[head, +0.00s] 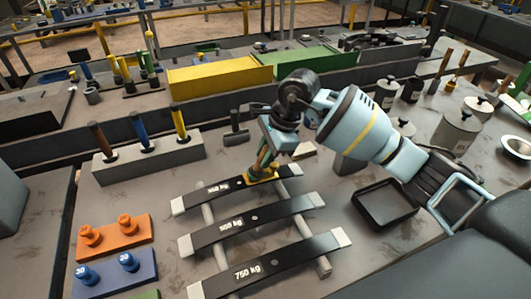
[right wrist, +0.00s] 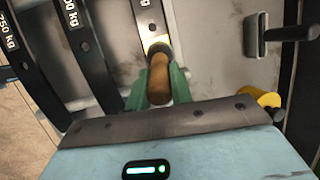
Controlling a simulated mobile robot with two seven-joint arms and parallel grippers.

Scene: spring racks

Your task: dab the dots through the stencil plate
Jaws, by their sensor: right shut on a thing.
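My right gripper (head: 265,160) is shut on a dabber with a brown wooden handle (right wrist: 158,80), which also shows between the green fingers in the right wrist view. It points down at the farthest black leaf spring (head: 215,189). A small yellow plate (head: 262,175), seemingly the stencil plate, lies on that spring under the gripper. The dabber's tip is at the plate, but I cannot tell whether it touches. The plate's openings and any dots are hidden. Two more labelled springs, the middle one (head: 222,234) and the nearest one (head: 297,259), lie in front. My left gripper is out of view.
A grey block (head: 150,158) holds brown, blue and yellow handled tools at the left. Orange (head: 112,240) and blue (head: 105,277) blocks with knobs stand at front left.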

